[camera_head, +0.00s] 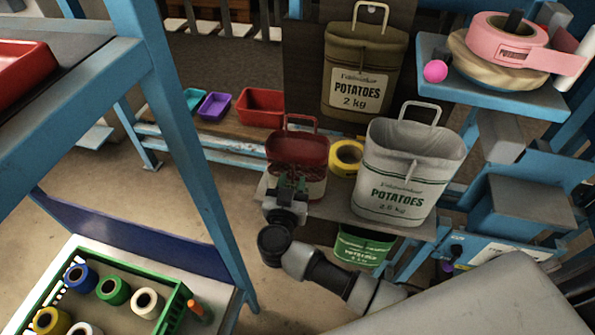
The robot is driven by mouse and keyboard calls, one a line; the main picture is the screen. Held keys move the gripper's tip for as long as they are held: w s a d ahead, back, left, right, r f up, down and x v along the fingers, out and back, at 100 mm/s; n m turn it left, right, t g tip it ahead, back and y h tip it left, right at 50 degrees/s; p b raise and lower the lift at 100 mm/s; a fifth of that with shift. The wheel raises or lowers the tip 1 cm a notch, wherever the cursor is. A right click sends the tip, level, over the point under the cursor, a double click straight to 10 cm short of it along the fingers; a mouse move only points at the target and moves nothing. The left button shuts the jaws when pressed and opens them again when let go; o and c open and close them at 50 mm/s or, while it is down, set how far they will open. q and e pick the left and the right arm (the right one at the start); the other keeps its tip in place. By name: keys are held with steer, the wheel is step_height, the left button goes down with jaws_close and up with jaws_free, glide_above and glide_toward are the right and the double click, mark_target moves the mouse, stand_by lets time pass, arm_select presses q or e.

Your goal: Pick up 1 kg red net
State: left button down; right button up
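A red sack (298,152) with a red loop handle stands upright on a small grey shelf (345,207) in the middle of the view. Its lower front shows a pale band, mostly hidden, and I cannot read a weight on it. My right gripper (291,184) is right in front of the sack's lower front, overlapping it in the picture. I cannot tell whether it touches the sack or whether its fingers are open. My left gripper is not in view.
A white 2.5 kg potato sack (408,160) and a yellow tape roll (346,157) stand close right of the red sack. A brown 2 kg sack (362,70) is behind. A green sack (362,248) is below the shelf. A blue post (190,150) rises at left.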

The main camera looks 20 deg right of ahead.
jaws_close()
steer(key=shift+r, duration=0.1)
